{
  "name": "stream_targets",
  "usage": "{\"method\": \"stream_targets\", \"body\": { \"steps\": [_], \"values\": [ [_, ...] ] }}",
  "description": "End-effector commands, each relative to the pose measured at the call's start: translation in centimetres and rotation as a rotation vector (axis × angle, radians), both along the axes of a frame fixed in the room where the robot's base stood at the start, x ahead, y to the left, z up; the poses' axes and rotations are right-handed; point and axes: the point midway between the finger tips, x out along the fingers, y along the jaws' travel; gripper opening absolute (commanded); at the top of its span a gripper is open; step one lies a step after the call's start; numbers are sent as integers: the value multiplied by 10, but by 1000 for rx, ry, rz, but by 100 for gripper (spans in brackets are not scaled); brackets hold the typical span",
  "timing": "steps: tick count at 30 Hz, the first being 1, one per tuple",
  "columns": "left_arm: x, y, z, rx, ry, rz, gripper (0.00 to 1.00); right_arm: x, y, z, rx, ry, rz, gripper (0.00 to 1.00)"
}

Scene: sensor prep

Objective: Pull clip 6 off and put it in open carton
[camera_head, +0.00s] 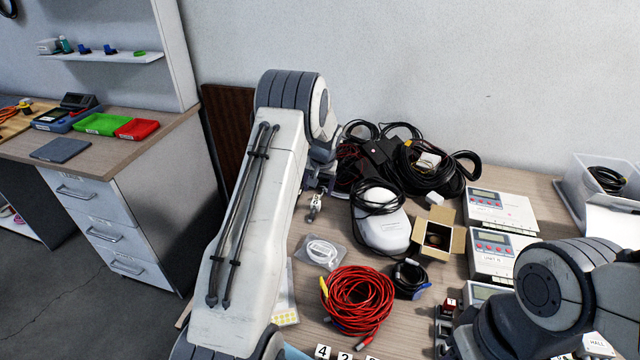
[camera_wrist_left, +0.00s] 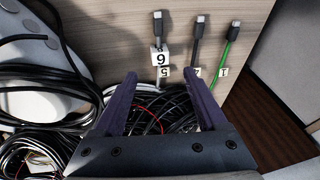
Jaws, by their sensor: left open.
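In the left wrist view, clip 6 (camera_wrist_left: 159,58) is a small white numbered tag on a grey cable with a dark plug, hanging along a wooden surface. A second tag, 5 (camera_wrist_left: 163,74), sits just below it. My left gripper (camera_wrist_left: 159,80) is open, with its two dark fingers apart on either side of these tags in the picture; I see nothing held. In the head view the left gripper (camera_head: 316,205) is small, beyond my forearm, and the clip cannot be made out there. The open carton (camera_head: 458,241) is brown, with flaps spread, on the bench to the right.
Other tagged cables hang nearby, including a green one (camera_wrist_left: 227,57). Black cable coils (camera_head: 430,165) crowd the bench back. A white rounded device (camera_head: 383,226) stands between the gripper and carton. A red cable coil (camera_head: 358,303) lies in front. Grey-white meter boxes (camera_head: 497,209) stand right of the carton.

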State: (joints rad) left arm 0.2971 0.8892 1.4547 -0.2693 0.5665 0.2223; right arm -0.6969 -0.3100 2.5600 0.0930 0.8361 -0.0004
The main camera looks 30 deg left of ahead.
Motion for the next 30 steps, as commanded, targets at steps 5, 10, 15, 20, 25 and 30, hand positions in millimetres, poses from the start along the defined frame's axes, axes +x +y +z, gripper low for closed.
{"method": "stream_targets", "body": {
  "steps": [5,10,15,20,25,30],
  "values": [
    [5,6,-33,-1,4,0,74,0,0,5,0,0,0,50],
    [11,12,-58,-1,2,-1,74,0,0,8,0,0,0,50],
    [14,15,-74,-1,2,-1,74,0,0,10,0,0,0,50],
    [15,16,-77,-1,0,-1,74,0,0,10,0,0,0,50],
    [15,16,-78,-1,0,-1,74,0,0,10,0,0,0,50],
    [15,16,-77,-1,1,-1,21,0,0,10,0,0,0,50]
  ]
}}
